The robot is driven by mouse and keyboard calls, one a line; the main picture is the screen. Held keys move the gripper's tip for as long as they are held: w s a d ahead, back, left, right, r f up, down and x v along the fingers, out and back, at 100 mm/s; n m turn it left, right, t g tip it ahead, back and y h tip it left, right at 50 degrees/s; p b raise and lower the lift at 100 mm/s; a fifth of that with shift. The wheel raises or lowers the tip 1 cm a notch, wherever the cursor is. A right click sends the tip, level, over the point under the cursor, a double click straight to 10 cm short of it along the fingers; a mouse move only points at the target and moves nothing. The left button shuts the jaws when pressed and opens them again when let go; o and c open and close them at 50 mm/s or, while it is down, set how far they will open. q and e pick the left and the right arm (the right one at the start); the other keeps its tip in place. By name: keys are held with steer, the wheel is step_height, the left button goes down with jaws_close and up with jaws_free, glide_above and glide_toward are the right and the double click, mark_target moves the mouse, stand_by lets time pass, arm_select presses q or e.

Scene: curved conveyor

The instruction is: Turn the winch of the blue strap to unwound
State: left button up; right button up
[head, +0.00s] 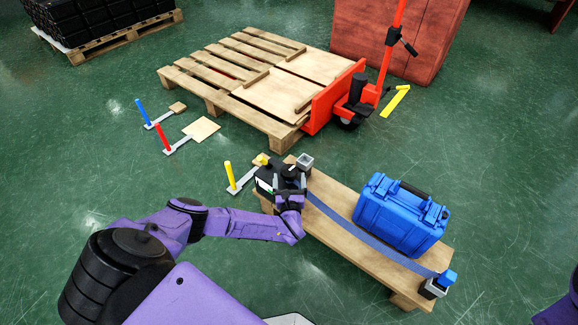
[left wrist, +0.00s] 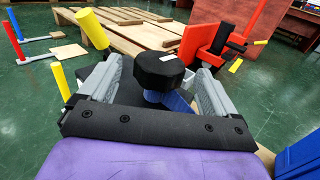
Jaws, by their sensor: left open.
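The blue strap (head: 345,223) runs along the wooden plank platform (head: 341,261), in front of a blue case (head: 400,214). A black many-sided knob (left wrist: 159,70) with a white mark, apparently the winch, stands at the strap's far left end; part of the strap (left wrist: 178,101) shows beneath it in the left wrist view. My left gripper (head: 289,182) is at this end. In the left wrist view its grey fingers (left wrist: 157,78) are open, one on each side of the knob, with visible gaps. My right gripper is out of view.
A blue-topped block (head: 446,278) stands at the strap's right end. A grey square post (head: 304,162) is beside my left gripper. Yellow (head: 230,174), red (head: 161,137) and blue (head: 143,111) levers stand left. A pallet (head: 240,75) and red pallet jack (head: 345,95) are behind.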

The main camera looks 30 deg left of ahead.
mark_target(289, 178)
arm_select(q)
steer(key=v, duration=0.4)
steer(key=shift+s+d+p, duration=0.1)
steer(key=shift+p, duration=0.3)
